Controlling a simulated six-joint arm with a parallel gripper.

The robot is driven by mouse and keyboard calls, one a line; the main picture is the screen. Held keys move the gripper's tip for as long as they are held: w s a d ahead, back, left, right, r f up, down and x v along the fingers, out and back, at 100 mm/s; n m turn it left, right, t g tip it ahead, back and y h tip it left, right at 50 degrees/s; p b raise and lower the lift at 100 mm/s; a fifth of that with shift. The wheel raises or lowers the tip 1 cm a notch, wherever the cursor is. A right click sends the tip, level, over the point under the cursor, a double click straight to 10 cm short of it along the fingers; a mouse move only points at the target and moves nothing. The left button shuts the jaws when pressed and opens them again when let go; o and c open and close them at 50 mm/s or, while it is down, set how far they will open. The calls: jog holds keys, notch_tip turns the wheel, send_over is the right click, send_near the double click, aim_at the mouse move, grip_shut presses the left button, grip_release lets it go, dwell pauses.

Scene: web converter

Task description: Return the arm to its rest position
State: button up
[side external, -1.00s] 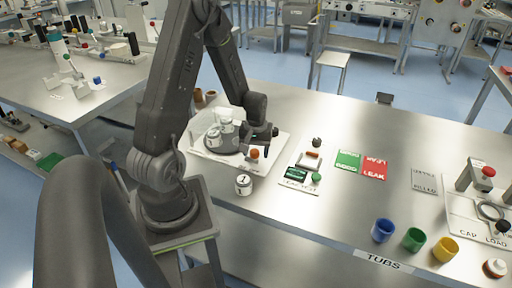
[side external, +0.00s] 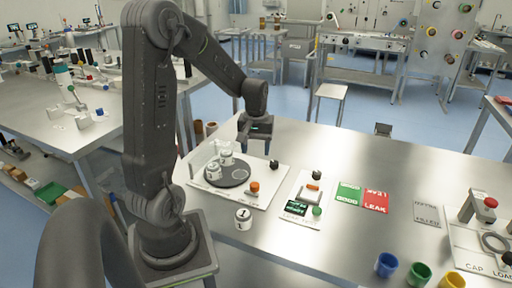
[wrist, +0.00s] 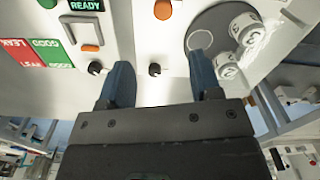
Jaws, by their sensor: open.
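My gripper (side external: 256,132) is raised above the back of the steel table, beyond the white turntable board (side external: 262,200). In the wrist view my gripper (wrist: 162,80) shows two blue fingers spread apart with nothing between them. The dark round turntable (side external: 237,180) carries white numbered jars (side external: 213,172) on its left part. An orange knob (side external: 254,187) and a black knob (side external: 274,164) stand on the same board. Another white jar (side external: 243,218) stands on the table in front of the board.
A tester plate (side external: 298,207) with a lit display sits right of the board. Green and red GOOD and LEAK pads (side external: 362,196) lie further right. Blue (side external: 386,264), green and yellow tubs stand at the front edge. The table's back right (side external: 420,160) is mostly bare.

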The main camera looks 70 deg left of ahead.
dwell(0.3)
jog(key=s+d+r+m+t, duration=0.2)
jog(key=s+d+r+m, duration=0.2)
jog(key=d, duration=0.7)
jog(key=s+d+r+m+t, duration=0.3)
jog(key=d+r+m, duration=0.5)
jog(key=d, duration=0.4)
jog(key=shift+s+d+t, duration=0.2)
jog(key=shift+s+t, duration=0.1)
jog(key=shift+s, duration=0.1)
